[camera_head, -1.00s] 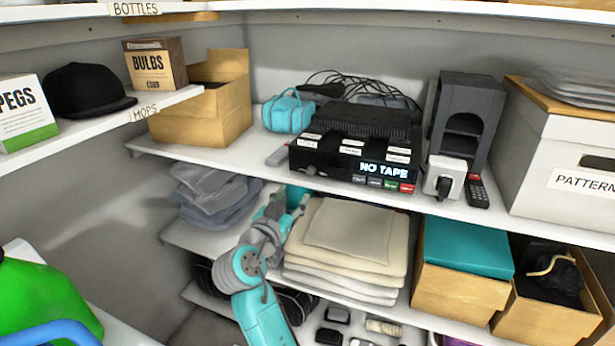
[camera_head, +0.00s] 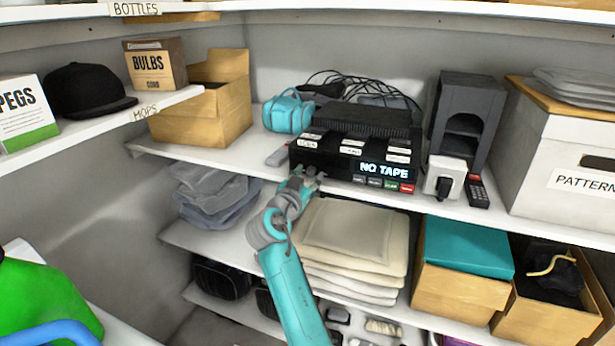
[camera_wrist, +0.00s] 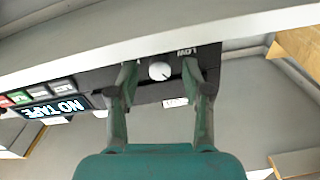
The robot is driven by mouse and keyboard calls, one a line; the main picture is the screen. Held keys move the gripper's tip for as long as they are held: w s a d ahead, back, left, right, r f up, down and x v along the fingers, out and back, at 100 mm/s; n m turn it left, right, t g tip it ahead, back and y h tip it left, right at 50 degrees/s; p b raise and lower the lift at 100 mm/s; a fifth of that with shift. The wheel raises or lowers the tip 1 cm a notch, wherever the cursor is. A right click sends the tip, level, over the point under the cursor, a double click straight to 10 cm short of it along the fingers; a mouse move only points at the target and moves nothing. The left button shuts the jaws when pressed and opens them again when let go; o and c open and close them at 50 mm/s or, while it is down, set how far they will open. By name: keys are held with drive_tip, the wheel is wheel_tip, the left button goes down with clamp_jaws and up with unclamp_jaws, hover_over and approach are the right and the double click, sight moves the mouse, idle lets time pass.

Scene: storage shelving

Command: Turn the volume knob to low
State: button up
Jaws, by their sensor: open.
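The black tape player (camera_head: 345,158) with a lit "NO TAPE" display stands on the middle shelf. Its small round white knob (camera_wrist: 160,71) shows in the wrist view, with the word "LOW" (camera_wrist: 186,51) upside down beside it. A thin dark mark shows on the knob's face. My gripper (camera_head: 303,172) is at the left end of the player's front in the head view, hiding much of that corner. In the wrist view, my gripper's open fingers (camera_wrist: 160,66) lie on either side of the knob. Whether they touch it I cannot tell.
Folded cream cloths (camera_head: 352,232) lie on the shelf below. A grey object (camera_head: 278,156) is left of the player. A white box with a dark dial (camera_head: 444,178) and a remote (camera_head: 477,190) stand to its right. The shelf's front edge (camera_wrist: 150,35) runs close by my fingers.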

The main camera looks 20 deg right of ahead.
clamp_jaws()
drive_tip(key=shift+n, duration=2.4)
unclamp_jaws()
drive_tip(key=v, duration=1.2)
drive_tip(key=shift+r, duration=0.1)
